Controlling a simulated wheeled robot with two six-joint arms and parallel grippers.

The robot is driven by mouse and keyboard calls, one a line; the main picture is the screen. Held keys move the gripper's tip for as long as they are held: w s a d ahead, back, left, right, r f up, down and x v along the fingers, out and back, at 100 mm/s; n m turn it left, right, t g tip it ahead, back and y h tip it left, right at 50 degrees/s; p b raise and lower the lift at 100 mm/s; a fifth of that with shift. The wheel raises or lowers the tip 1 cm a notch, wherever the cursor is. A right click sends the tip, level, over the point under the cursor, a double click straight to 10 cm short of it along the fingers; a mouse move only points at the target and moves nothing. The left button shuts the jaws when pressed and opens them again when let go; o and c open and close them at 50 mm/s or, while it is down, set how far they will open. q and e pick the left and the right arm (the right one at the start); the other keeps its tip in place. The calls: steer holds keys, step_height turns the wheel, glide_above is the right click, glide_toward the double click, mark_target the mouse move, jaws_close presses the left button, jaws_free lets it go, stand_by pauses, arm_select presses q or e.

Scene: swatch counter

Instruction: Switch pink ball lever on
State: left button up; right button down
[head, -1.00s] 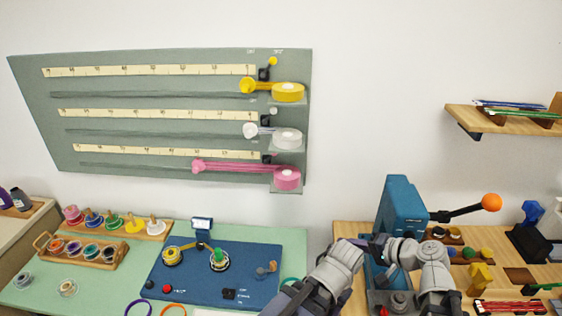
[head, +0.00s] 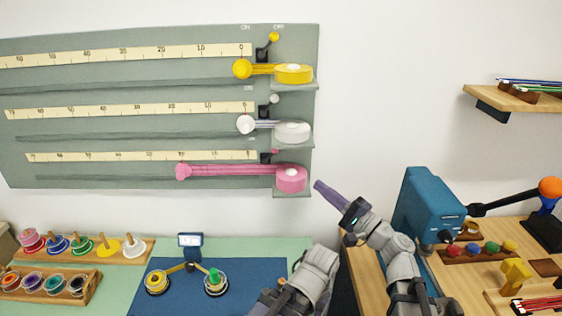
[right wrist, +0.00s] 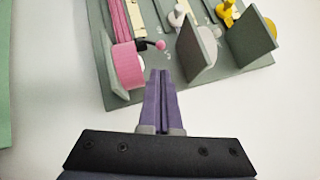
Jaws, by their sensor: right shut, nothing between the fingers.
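The pink ball lever (head: 275,152) sits at the right end of the lowest row on the grey-green wall board. It is small in the head view, its ball leaning right of its dark base. In the right wrist view the pink ball (right wrist: 161,44) shows clearly on its dark stem beside the pink tape roll (right wrist: 127,66). My right gripper (head: 318,184) is shut and empty, its purple fingers pointing at the board from the lower right. In the right wrist view its fingertips (right wrist: 160,72) are below the ball, apart from it in the picture. My left gripper is not in view.
The pink tape roll (head: 291,179) is on a small shelf beside the lever. White (head: 275,99) and yellow (head: 274,37) ball levers stand above, both leaning right. A blue machine (head: 431,207) with an orange-ball handle stands at right.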

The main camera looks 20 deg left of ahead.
arm_select(q)
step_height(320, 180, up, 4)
steer(key=p, duration=0.3)
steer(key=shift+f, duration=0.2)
arm_select(e)
glide_toward(270, 156)
steer(key=w+a+r, duration=0.3)
steer(key=shift+w+a, duration=0.2)
steer(key=shift+a, duration=0.05)
arm_select(q)
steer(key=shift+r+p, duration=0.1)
steer(key=shift+p, duration=0.2)
arm_select(e)
steer(key=shift+r, duration=0.1)
steer(key=shift+s+a+r+n+g+h+p, duration=0.1)
steer(key=shift+a+r+n+g+h+p, duration=0.15)
steer(key=shift+p, duration=0.45)
steer(key=shift+r+n+g+h+p, duration=0.15)
steer(key=shift+r+n+p, duration=0.15)
steer(key=shift+p, duration=0.4)
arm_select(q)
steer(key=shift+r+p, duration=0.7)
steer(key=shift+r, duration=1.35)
arm_select(e)
steer(key=shift+s+a+r, duration=0.2)
steer(key=shift+a+r, duration=0.4)
steer(key=shift+a, duration=0.2)
steer(key=shift+s, duration=0.1)
